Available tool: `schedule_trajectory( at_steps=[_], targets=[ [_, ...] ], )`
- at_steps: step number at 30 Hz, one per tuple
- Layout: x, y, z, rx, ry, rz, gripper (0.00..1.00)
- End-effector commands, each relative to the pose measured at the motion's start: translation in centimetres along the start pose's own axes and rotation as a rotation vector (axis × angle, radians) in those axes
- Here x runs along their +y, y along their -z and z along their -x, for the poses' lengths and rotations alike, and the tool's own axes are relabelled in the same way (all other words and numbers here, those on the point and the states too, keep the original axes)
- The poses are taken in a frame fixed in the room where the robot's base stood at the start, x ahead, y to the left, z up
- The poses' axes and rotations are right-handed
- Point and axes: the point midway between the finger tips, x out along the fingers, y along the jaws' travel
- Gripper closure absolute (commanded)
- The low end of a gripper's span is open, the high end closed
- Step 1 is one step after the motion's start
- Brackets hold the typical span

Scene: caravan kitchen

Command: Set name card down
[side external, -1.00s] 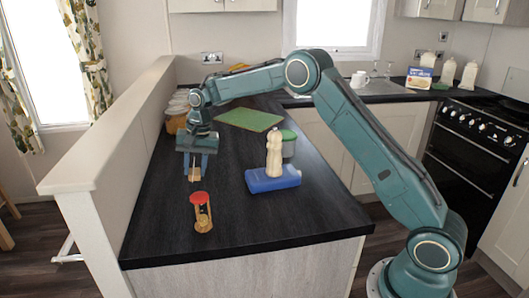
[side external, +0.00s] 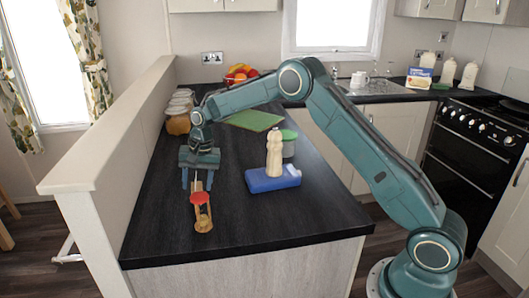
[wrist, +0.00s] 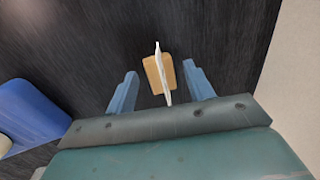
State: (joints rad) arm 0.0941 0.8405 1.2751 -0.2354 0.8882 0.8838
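The name card (wrist: 162,72) shows in the wrist view as a thin white sheet, nearly edge-on, upright in a small wooden base (wrist: 152,78). My gripper (wrist: 159,68) is open, with one blue finger on each side of the card and a visible gap to both. In the side external view my gripper (side external: 197,184) is low over the near left of the dark counter (side external: 270,222). The card's white edge (side external: 197,180) shows between the fingers there. Its base is mostly hidden behind a red-topped wooden object (side external: 201,199), so its contact with the counter is hard to see.
A blue container (side external: 272,179) and a cream bottle (side external: 274,155) are to the right. A green board (side external: 254,120), stacked tubs (side external: 180,105) and fruit (side external: 240,73) are farther back. A low wall (side external: 110,140) bounds the left side. The counter's front right is clear.

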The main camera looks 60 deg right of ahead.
Motion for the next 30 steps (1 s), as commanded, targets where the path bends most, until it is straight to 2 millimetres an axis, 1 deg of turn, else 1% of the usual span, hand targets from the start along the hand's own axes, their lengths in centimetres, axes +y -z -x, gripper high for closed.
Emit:
schedule_trajectory(
  at_steps=[11, 17, 23, 30],
  targets=[
    [-0.1, 0.0, 0.2, 0.001, 0.001, 0.0, 0.47],
    [-0.1, 0.1, 1.5, 0.002, 0.003, 0.0, 0.47],
    [-0.1, 0.1, 4.1, 0.003, 0.003, 0.0, 0.47],
    [-0.1, 0.1, 8.1, 0.003, 0.004, 0.0, 0.47]
  ],
)
